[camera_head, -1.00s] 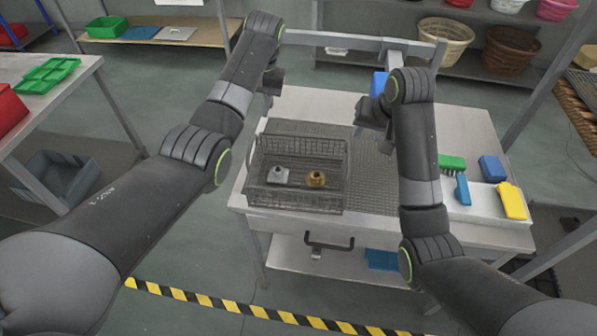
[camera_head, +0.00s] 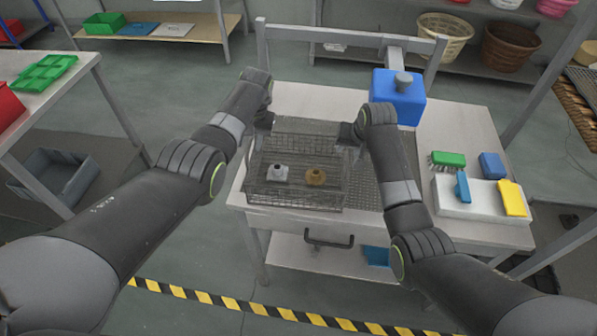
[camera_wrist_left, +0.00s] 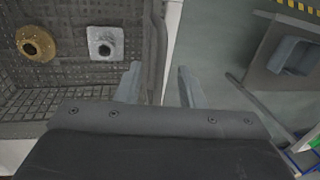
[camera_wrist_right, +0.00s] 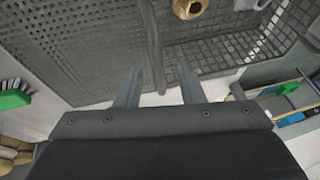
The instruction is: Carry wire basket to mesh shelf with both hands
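The wire basket (camera_head: 297,198) stands on the table, with a grey square part (camera_head: 278,173) and a brass part (camera_head: 315,177) inside. Dark mesh (camera_head: 364,190), which may be the mesh shelf, lies just right of it. My left gripper (camera_head: 263,122) is at the basket's left end; in the left wrist view its open fingers (camera_wrist_left: 160,84) are on either side of the end bar (camera_wrist_left: 155,45). My right gripper (camera_head: 349,136) is at the right end; in the right wrist view its open fingers (camera_wrist_right: 158,86) straddle the other end bar (camera_wrist_right: 152,35). Contact cannot be told.
A blue box (camera_head: 398,100) with a grey knob stands behind my right arm. A green brush (camera_head: 448,158), blue items and a yellow item (camera_head: 512,198) lie at the table's right. A side table with a green tray (camera_head: 46,73) stands at the left.

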